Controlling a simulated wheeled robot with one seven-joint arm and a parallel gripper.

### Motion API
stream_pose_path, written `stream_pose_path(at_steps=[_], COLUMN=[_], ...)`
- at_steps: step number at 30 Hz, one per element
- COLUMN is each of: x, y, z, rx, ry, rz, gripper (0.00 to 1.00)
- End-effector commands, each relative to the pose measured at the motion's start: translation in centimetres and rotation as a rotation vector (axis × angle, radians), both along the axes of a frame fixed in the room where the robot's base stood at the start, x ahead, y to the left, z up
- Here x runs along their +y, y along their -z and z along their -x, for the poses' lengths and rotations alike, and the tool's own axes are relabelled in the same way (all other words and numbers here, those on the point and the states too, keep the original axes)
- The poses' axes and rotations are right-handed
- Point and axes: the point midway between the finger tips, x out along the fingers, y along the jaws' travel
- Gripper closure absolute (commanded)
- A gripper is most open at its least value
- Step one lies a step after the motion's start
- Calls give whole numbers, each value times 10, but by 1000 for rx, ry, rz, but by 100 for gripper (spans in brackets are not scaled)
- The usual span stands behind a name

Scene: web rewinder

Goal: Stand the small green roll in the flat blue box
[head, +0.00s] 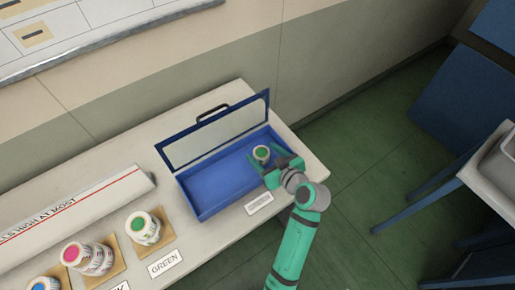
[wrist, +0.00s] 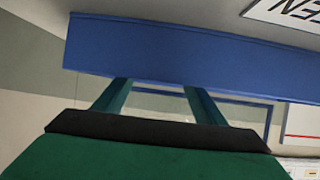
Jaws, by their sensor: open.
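The box's framed lid is raised at the back. In the wrist view, my fingers (wrist: 157,95) are apart before a blue wall of the box (wrist: 170,48); the roll does not show there.
A stack with a green top (head: 143,227) stands behind the GREEN label (head: 165,263). A pink-topped stack (head: 88,256) and a blue-topped roll (head: 45,284) stand further left. A long white ledge (head: 80,205) lies behind them. A small label (head: 259,204) lies before the box.

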Motion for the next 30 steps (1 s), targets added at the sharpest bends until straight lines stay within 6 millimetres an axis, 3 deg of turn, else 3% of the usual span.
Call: stream_pose_path(at_steps=[6,12,30], x=[-20,-30,-31], y=[-18,-26,-28], z=[30,45,47], rx=[-1,1,0], ry=[2,1,0], rz=[2,1,0], gripper=[35,35,35])
